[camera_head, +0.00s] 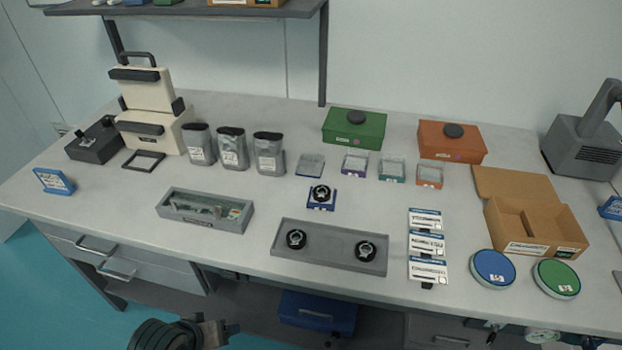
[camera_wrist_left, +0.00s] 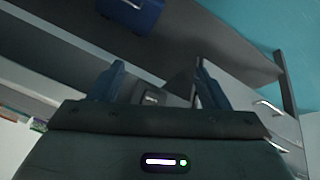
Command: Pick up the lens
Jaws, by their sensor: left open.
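Three small black round pieces that look like mounted lenses are on the table. One lens (camera_head: 296,239) and another lens (camera_head: 365,251) sit at the left and right of a long grey tray (camera_head: 331,253). A third lens (camera_head: 321,193) sits on a small blue stand (camera_head: 320,206) behind the tray. My left gripper (camera_head: 218,331) is low at the bottom of the head view, in front of and below the table edge, away from the lenses. In the left wrist view its two fingers (camera_wrist_left: 160,88) are apart with nothing held. My right gripper is not seen.
A grey box-like tray (camera_head: 206,210) lies left of the lens tray. Several small cards (camera_head: 426,245) lie to its right, then blue (camera_head: 493,268) and green (camera_head: 557,278) round tins and an open cardboard box (camera_head: 530,225). Pouches (camera_head: 232,149) and coloured boxes stand behind. The table's front edge has drawers (camera_head: 150,262) below.

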